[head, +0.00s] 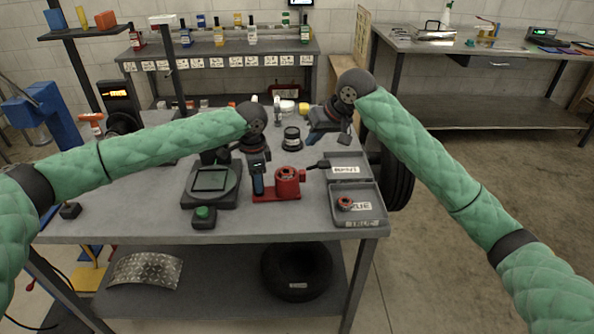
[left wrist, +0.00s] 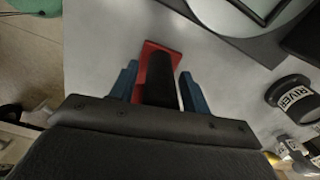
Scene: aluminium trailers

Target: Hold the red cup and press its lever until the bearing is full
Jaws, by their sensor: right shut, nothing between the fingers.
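The red cup (head: 289,182) stands on its red base on the bench; its top looks round, and I cannot make out a bearing in it. A dark lever-like bar (head: 318,165) sticks out at its right. My left gripper (head: 258,184) points down at the left end of the base. In the left wrist view its blue fingers (left wrist: 160,82) stand apart on either side of a black upright part (left wrist: 160,78), above the red base (left wrist: 158,46). A gap shows on the left; the cup is hidden there. My right gripper (head: 316,139) is shut and empty behind the cup.
A grey tray (head: 372,218) with labelled compartments and a small red ring (head: 345,203) lies right of the cup. A device with a flat plate (head: 210,180) and a green button (head: 203,213) stand left. A dark can (head: 292,138) labelled RIVER (left wrist: 292,98) stands behind.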

